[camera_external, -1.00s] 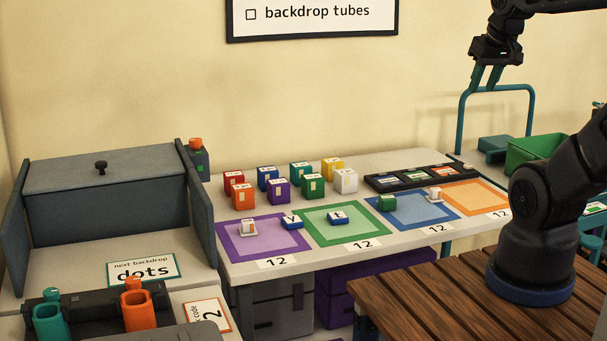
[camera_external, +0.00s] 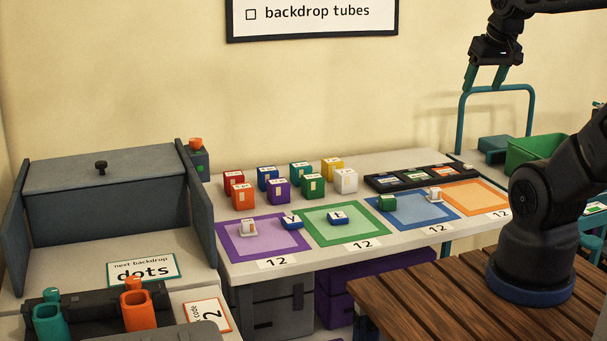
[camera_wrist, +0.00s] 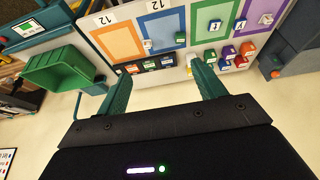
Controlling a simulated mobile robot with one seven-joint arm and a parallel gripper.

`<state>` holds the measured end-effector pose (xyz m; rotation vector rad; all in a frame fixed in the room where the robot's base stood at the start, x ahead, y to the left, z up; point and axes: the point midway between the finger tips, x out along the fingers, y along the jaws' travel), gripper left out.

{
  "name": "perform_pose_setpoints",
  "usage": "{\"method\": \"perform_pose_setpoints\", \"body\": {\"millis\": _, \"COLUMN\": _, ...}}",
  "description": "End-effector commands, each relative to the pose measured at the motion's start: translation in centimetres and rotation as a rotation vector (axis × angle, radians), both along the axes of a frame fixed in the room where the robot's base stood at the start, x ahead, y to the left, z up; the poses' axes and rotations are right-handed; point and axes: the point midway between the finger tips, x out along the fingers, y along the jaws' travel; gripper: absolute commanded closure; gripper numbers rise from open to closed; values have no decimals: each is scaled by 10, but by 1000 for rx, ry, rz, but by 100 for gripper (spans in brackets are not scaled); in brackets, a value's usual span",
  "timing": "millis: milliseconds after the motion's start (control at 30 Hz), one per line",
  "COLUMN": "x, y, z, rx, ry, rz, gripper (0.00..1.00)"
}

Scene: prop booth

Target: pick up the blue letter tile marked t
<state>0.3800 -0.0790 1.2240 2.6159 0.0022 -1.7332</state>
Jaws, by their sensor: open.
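The blue letter tile marked t (camera_external: 337,218) lies on the green mat (camera_external: 313,239) in the external view; in the wrist view it shows small near the top. A second blue tile (camera_external: 291,222), with a different letter, lies between the purple and green mats. My gripper (camera_external: 485,84) is open and empty, high up at the right near the wall, far from the tile. In the wrist view its two teal fingers (camera_wrist: 162,84) are spread, with nothing between them.
Several coloured blocks (camera_external: 277,191) stand behind the mats. A green block (camera_external: 386,203) and a small white-topped piece (camera_external: 434,194) sit around the blue mat. A black tray (camera_external: 420,185) lies behind it. A teal rail (camera_external: 531,110) and green bin (camera_external: 530,152) stand at the right.

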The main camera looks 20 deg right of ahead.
Motion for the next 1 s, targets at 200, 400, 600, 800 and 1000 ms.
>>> {"method": "perform_pose_setpoints", "body": {"millis": 200, "x": 24, "y": 8, "z": -4, "rx": -29, "ry": 29, "rz": 84, "gripper": 31}}
{"method": "perform_pose_setpoints", "body": {"millis": 400, "x": 64, "y": 24, "z": -16, "rx": -80, "ry": 76, "rz": 243, "gripper": 31}}
{"method": "perform_pose_setpoints", "body": {"millis": 600, "x": 105, "y": 45, "z": -34, "rx": -126, "ry": 120, "rz": 408, "gripper": 31}}
{"method": "perform_pose_setpoints", "body": {"millis": 800, "x": 143, "y": 70, "z": -58, "rx": -169, "ry": 160, "rz": 574, "gripper": 31}}
{"method": "perform_pose_setpoints", "body": {"millis": 1000, "x": 177, "y": 99, "z": -90, "rx": -206, "ry": 199, "rz": 744, "gripper": 31}}
